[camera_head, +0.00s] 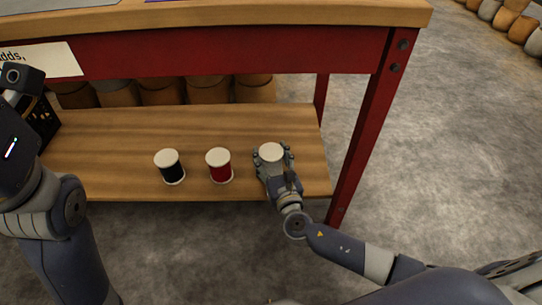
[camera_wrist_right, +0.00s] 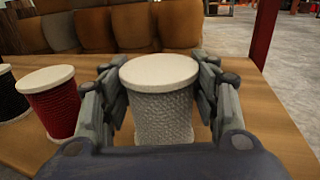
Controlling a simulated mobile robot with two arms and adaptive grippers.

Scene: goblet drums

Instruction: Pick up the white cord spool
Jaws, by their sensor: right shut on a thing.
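The white cord spool (camera_head: 271,152) stands upright near the right end of the low wooden shelf. In the right wrist view the spool (camera_wrist_right: 161,105) shows pale flanges and light grey cord, between the two fingers. My right gripper (camera_head: 272,158) is around it and shut on it, one finger on each side. In the right wrist view the gripper (camera_wrist_right: 162,100) hides the spool's lower end, so I cannot tell whether it touches the shelf. My left arm comes in at the left edge of the head view; its gripper's fingers cannot be made out.
A red cord spool (camera_head: 219,165) and a black cord spool (camera_head: 170,167) stand to the left on the shelf (camera_head: 110,125). A red table leg (camera_head: 370,125) rises to the right. The wooden tabletop (camera_head: 250,14) hangs above. Several drums (camera_head: 160,91) stand behind the shelf.

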